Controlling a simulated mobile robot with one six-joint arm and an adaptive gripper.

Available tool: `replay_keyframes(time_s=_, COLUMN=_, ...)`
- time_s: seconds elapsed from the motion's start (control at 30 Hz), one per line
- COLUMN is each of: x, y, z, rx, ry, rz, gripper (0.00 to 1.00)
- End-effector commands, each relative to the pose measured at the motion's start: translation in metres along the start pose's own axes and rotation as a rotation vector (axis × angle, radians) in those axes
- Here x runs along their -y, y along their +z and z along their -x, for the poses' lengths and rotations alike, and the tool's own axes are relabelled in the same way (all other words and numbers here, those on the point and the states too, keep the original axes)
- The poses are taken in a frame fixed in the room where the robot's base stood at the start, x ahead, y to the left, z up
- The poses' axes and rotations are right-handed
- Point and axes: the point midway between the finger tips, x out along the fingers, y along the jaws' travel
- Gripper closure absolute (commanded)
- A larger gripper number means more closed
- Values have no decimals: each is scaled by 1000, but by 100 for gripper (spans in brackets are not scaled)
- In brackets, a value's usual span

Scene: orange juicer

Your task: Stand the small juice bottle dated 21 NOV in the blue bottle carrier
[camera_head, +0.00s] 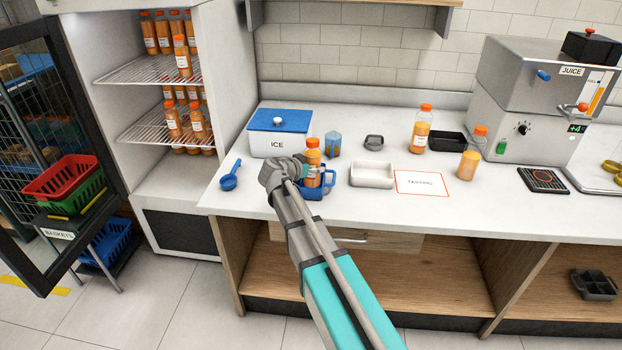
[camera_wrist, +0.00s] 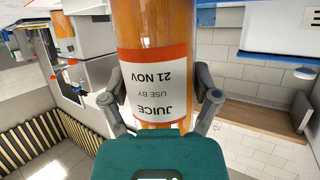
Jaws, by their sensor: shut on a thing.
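The small juice bottle (camera_head: 313,157) has an orange cap and orange juice. In the wrist view its label (camera_wrist: 153,78) appears upside down and reads JUICE, USE BY, 21 NOV. My gripper (camera_wrist: 160,97) is shut on the bottle, one finger on each side of the label. In the head view my gripper (camera_head: 298,168) holds the bottle upright at the blue bottle carrier (camera_head: 316,193), at its left part. The carrier, with its handle on the right, stands near the counter's front edge. The bottle's base is hidden; I cannot tell whether it rests on the carrier floor.
An ICE box (camera_head: 279,138) with a blue lid stands behind left, and a blue scoop (camera_head: 230,177) lies left. A blue cup (camera_head: 333,144) is behind. A white tray (camera_head: 371,175) is close on the right. Two other juice bottles (camera_head: 420,130) (camera_head: 471,154) stand farther right.

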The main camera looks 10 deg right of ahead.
Motion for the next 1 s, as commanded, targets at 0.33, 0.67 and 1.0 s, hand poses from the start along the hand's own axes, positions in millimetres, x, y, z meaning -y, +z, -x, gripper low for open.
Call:
replay_keyframes(time_s=0.33, x=2, y=4, z=-1, rx=8, ry=-2, rz=-7, gripper=83)
replay_keyframes(time_s=0.67, x=6, y=23, z=-16, rx=8, ry=-3, rz=-7, gripper=79)
replay_keyframes(time_s=1.0, x=6, y=37, z=-21, rx=5, ry=-2, rz=-5, gripper=81)
